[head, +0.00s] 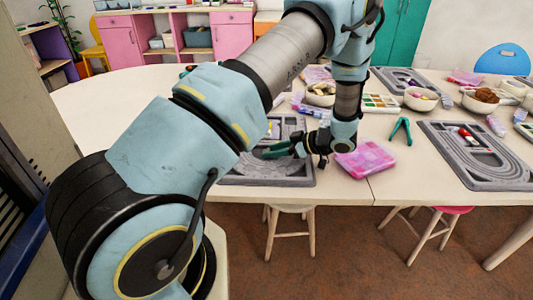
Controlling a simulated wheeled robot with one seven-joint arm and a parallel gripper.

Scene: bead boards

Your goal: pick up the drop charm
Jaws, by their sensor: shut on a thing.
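My gripper (318,153) is low at the table's front edge, over the right part of a grey bead board (262,180). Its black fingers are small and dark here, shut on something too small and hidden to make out. I cannot pick out the drop charm. A green tool-like thing (278,149) shows over the board just left of the fingers; I cannot tell whether they touch it.
A pink-purple box (364,159) lies close right of my gripper. Green pliers (401,131) stand farther right. Another bead board (484,154) lies at the right. Bowls (421,99) and a paint-like tray (381,103) stand behind. The table's left part is clear.

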